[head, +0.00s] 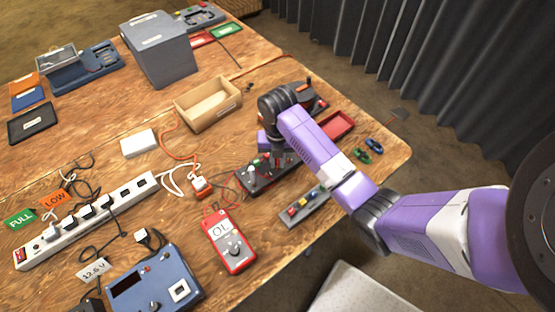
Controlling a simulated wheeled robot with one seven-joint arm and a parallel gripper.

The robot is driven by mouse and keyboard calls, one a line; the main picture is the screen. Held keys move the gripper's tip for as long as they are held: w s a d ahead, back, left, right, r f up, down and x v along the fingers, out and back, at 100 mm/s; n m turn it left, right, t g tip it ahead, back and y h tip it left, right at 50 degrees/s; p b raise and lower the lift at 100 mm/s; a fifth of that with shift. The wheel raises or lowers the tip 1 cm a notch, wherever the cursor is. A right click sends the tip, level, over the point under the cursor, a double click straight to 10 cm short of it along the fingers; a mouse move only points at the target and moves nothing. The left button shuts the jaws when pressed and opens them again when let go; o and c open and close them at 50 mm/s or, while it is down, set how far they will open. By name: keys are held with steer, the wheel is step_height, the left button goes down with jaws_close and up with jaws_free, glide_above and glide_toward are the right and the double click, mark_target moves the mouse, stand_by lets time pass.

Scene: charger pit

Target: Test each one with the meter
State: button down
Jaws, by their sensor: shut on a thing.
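The red multimeter (238,255) lies on the wooden table, its display reading "OL", with leads running up from its top. A black test board (258,189) with small parts on it, including a white-topped one, lies just above the meter. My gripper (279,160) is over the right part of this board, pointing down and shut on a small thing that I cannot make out. My arm hides part of the board and whatever is behind it. A grey rack (317,204) holding small coloured pieces, red, yellow and blue, lies right of the meter, partly beside my arm.
A red tray (337,125) and green and blue pieces (362,156) lie near the right table edge. Cables cross the middle.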

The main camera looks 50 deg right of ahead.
steer(key=shift+f, duration=0.3)
stand_by(0.6)
steer(key=c, duration=1.3)
jaws_free()
steer(key=shift+o, duration=1.4)
